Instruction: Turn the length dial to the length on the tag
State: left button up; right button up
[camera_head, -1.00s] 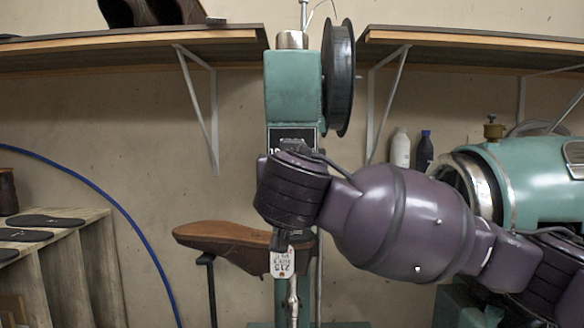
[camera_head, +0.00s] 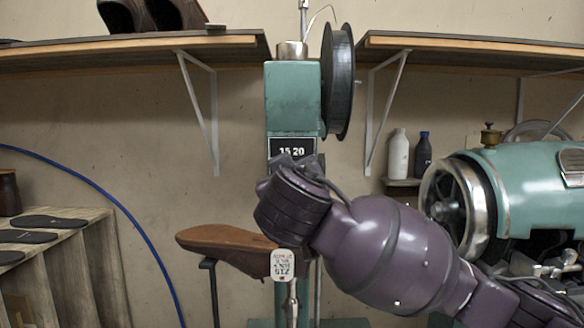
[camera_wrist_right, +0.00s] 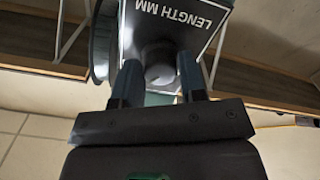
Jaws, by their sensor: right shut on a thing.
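The green stitcher (camera_head: 292,95) stands in the middle of the head view. Its black length panel (camera_head: 291,147) shows "15 20" along the top; the rest is hidden behind my right wrist. In the right wrist view the panel (camera_wrist_right: 190,22) reads "LENGTH MM", upside down. The grey length dial (camera_wrist_right: 158,62) sits between the fingers of my right gripper (camera_wrist_right: 158,78), which is shut on it. The dial's pointer cannot be made out. A white tag (camera_head: 283,264) hangs by the brown shoe (camera_head: 222,241); its large print looks like 215, upside down. My left gripper is not in view.
A black thread spool (camera_head: 338,80) is at the stitcher's upper right. Wall shelves (camera_head: 130,42) flank it. A second green machine (camera_head: 520,190) stands at the right, with bottles (camera_head: 398,153) nearby. A wooden rack (camera_head: 70,260) with soles is at the left.

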jog(key=shift+n+p, duration=1.8)
jog(key=shift+n, duration=3.4)
jog(key=o, duration=0.9)
jog(key=shift+s, duration=0.1)
jog(key=s+b, duration=0.2)
jog(key=s, duration=0.8)
jog(key=shift+s, duration=0.35)
